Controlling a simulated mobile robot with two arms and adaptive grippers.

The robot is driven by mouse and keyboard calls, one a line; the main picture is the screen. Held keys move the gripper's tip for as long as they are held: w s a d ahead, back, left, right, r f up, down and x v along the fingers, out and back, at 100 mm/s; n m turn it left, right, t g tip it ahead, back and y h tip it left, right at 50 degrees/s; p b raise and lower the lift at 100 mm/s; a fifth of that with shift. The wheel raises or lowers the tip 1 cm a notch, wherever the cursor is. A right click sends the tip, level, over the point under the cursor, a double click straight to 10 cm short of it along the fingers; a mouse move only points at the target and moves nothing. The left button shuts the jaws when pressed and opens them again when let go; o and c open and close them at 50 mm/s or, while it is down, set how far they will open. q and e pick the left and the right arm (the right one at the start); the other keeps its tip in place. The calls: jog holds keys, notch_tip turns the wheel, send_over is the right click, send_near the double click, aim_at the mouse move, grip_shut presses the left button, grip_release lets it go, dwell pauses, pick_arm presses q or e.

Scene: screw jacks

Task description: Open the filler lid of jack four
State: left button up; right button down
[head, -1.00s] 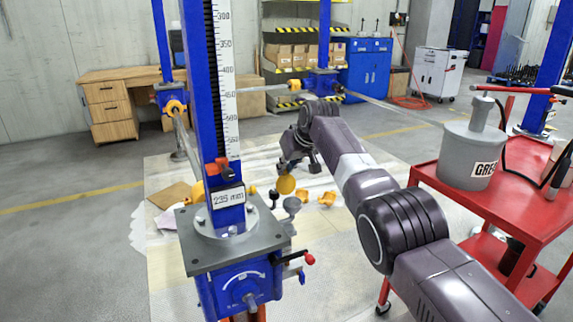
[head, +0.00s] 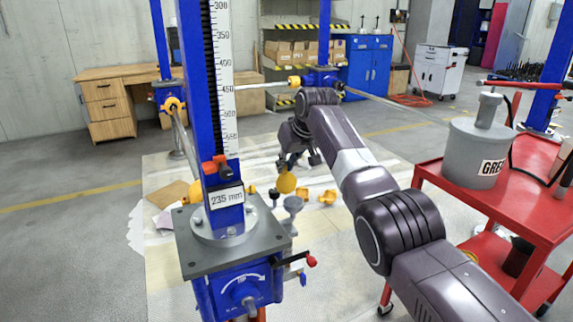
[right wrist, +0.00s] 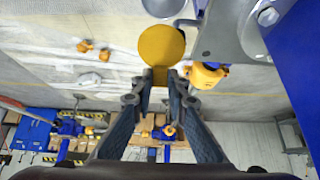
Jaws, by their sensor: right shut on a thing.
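The nearest jack (head: 240,275) is blue with a grey top plate and a 235 mm plaque; no number four is readable on it. Beside its plate, a grey filler cup (head: 293,205) shows in the head view. A round yellow lid (head: 286,183) stands raised just above the cup, its flat face toward the head camera. My right gripper (right wrist: 161,80) is shut on the lid's edge; the lid's disc (right wrist: 162,46) extends beyond the fingertips. In the head view, the right gripper is behind and above the lid. The hinge is not clear. My left gripper is out of view.
The jack's blue column (head: 206,100) and scale rise left of my right arm. Red and blue handles (head: 309,262) stick out below its plate. A red trolley (head: 515,210) with a grease drum (head: 478,155) stands at right. Yellow parts (head: 327,197) lie on the floor mat behind.

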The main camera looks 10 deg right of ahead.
jog(key=shift+w+a+r, duration=0.1)
jog(key=shift+w, duration=0.05)
jog(key=c, duration=2.2)
grip_release()
jog(key=shift+a, duration=0.1)
jog(key=o, duration=0.3)
jog(key=shift+w+a+f, duration=0.1)
jog(key=shift+w+f, duration=0.25)
jog(key=shift+f, duration=0.1)
jog(key=shift+s+r, duration=0.2)
jog(key=v, duration=1.2)
jog(key=shift+f, duration=0.1)
